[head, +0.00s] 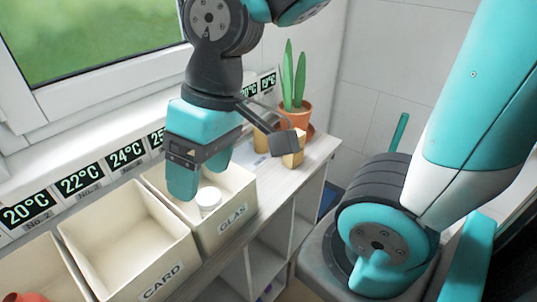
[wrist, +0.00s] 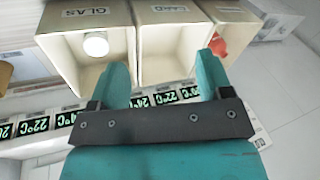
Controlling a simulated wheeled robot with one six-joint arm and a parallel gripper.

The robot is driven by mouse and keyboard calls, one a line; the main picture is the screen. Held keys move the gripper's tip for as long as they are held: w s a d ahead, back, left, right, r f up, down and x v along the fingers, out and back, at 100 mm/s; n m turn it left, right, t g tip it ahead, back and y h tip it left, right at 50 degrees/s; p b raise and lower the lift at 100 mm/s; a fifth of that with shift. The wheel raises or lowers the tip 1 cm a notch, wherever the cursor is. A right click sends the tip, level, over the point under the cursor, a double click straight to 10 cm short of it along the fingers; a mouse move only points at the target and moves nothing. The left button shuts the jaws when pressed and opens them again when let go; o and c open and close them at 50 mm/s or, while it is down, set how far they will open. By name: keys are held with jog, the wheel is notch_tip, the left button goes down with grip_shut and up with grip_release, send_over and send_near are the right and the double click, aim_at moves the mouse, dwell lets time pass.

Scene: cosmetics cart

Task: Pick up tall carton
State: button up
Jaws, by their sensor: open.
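Two tan, carton-like pieces stand on the white shelf top behind my wrist in the head view. One (head: 294,159) shows below a dark part of my wrist, the other (head: 261,137) farther back, both partly hidden. I cannot tell which is the tall carton. A tan shape (wrist: 5,76) is cut off at the left edge of the wrist view. My gripper (head: 202,174) is open above the GLAS bin, left of the tan pieces. In the wrist view its teal fingers (wrist: 162,72) are apart with nothing between them.
The GLAS bin (head: 245,206) holds a white round jar (head: 208,198). The CARD bin (head: 82,218) looks empty. A third bin at lower left holds a red item (head: 25,297). A potted cactus (head: 296,112) stands behind the tan pieces. Temperature signs line the window wall.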

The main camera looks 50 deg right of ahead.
jog(key=w+d+m+h, duration=0.2)
jog(key=w+d+m, duration=0.6)
jog(key=w+d, duration=0.15)
jog(key=w+d+f+m+h, duration=0.1)
jog(key=d+f+m, duration=0.1)
jog(key=d+m, duration=0.8)
jog(key=w+d+f+m+h, duration=0.15)
jog(key=d+m, duration=0.25)
jog(key=d, duration=1.1)
jog(key=shift+m+y, duration=0.3)
jog(key=shift+y, duration=0.05)
jog(key=f, duration=0.4)
jog(key=f+p, duration=0.1)
jog(key=f, duration=0.3)
jog(key=d+f+p, duration=0.1)
jog(key=f, duration=0.2)
jog(key=shift+s+f, duration=0.1)
jog(key=shift+f, duration=0.3)
jog(key=shift+d+f+p, duration=0.1)
jog(key=shift+f+p, duration=0.8)
jog(key=shift+f, duration=1.9)
jog(key=c, duration=1)
